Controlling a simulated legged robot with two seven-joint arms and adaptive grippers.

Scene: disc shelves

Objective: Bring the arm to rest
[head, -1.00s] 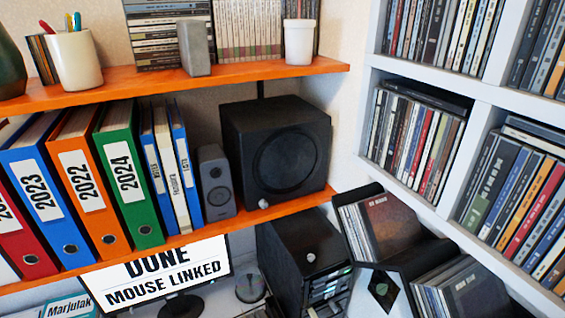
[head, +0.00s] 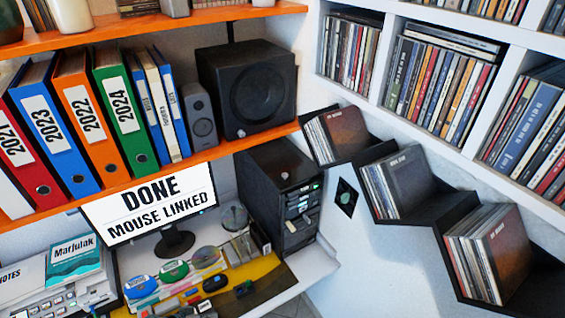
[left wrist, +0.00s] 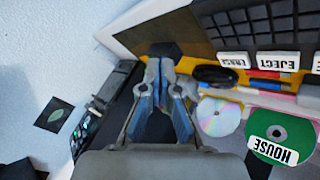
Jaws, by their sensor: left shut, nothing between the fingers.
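My left gripper (left wrist: 164,80) shows in the left wrist view, with its two grey and blue fingers drawn in and nothing held. It points over the desk area, with a dark surface behind the fingers. Neither arm shows in the head view. My right gripper is in no view.
The desk holds a monitor (head: 155,205) reading DONE, MOUSE LINKED, and several small items. A black computer tower (head: 282,195) stands right of it. Binders (head: 95,120) and a speaker (head: 250,88) fill the orange shelf. Black stepped disc shelves (head: 440,215) hang at right.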

